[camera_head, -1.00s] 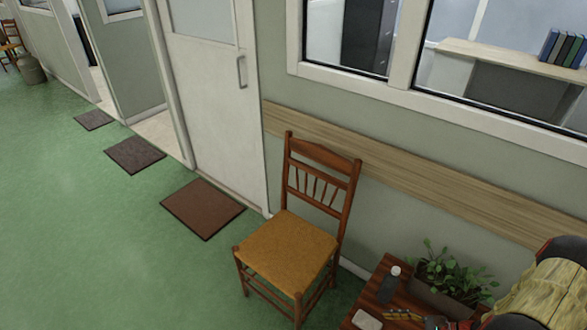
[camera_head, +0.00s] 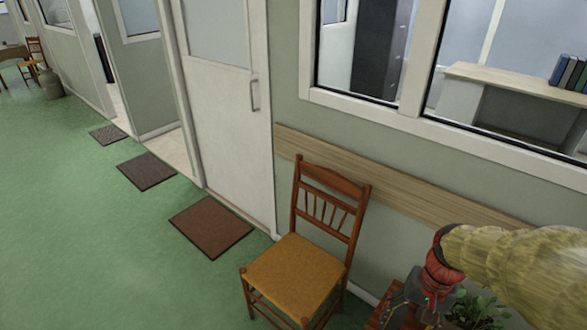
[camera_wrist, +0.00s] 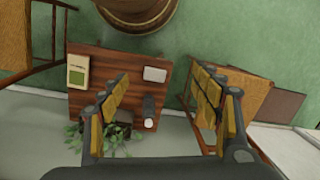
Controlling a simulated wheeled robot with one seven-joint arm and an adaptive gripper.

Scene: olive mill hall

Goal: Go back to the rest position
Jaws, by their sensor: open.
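My gripper (camera_head: 408,308) is at the lower right of the head view, on the end of my arm in its yellowish sleeve, in front of the small wooden table (camera_head: 378,315). In the wrist view my gripper (camera_wrist: 160,76) is open, its two yellow-padded fingers wide apart. Nothing shows between the fingers as held. The table top (camera_wrist: 120,62) lies beyond them, and its depth below the fingertips is hard to judge.
In the wrist view the table holds a yellow-green item (camera_wrist: 78,72), a white box (camera_wrist: 155,74), a dark bottle (camera_wrist: 149,112) and a plant (camera_wrist: 75,132). A wooden chair (camera_head: 295,268) stands beside it. Dark mats (camera_head: 210,226) lie by the doors. Green floor at left is clear.

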